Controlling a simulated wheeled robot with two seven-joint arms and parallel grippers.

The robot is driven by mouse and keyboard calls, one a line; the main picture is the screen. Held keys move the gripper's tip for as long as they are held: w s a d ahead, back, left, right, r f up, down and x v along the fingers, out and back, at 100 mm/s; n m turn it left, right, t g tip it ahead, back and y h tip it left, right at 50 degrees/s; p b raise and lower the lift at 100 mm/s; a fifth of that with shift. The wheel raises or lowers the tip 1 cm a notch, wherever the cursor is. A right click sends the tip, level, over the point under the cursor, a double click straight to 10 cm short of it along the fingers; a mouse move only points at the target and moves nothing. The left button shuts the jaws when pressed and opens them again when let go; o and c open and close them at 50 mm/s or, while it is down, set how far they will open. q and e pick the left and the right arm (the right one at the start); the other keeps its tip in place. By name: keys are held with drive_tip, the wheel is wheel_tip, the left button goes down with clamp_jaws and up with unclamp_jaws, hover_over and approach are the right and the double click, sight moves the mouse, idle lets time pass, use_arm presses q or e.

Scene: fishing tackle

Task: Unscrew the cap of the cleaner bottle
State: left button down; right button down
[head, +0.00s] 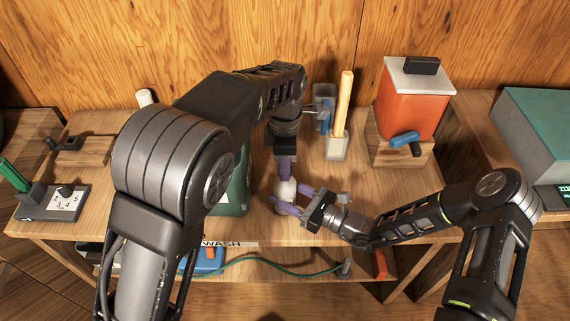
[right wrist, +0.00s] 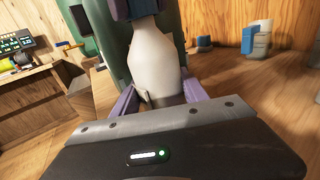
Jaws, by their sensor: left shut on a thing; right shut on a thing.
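The cleaner bottle (head: 287,188) is a small white bottle standing upright near the front edge of the bench. It also shows in the right wrist view (right wrist: 156,60), narrowing toward its top. My left gripper (head: 286,172) points down from above and is shut on the top of the bottle, where the cap sits. Its fingers hide the cap. My right gripper (head: 290,201) comes in from the right and is shut around the lower bottle body, with a purple finger on each side.
A green container (head: 237,190) stands close on the left, partly behind my left arm. An orange tank (head: 411,103) with a blue tap, a holder with a wooden-handled brush (head: 341,110) and a blue item (head: 323,110) stand behind.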

use_arm(q)
drive_tip(key=shift+r, duration=0.15)
drive_tip(key=shift+r, duration=0.9)
drive_tip(key=shift+r, duration=2.05)
use_arm(e)
drive_tip(key=c, duration=0.5)
unclamp_jaws()
use_arm(q)
wheel_tip(320, 180, down, 2)
drive_tip(key=shift+b, duration=1)
use_arm(e)
drive_tip(key=v, duration=1.2)
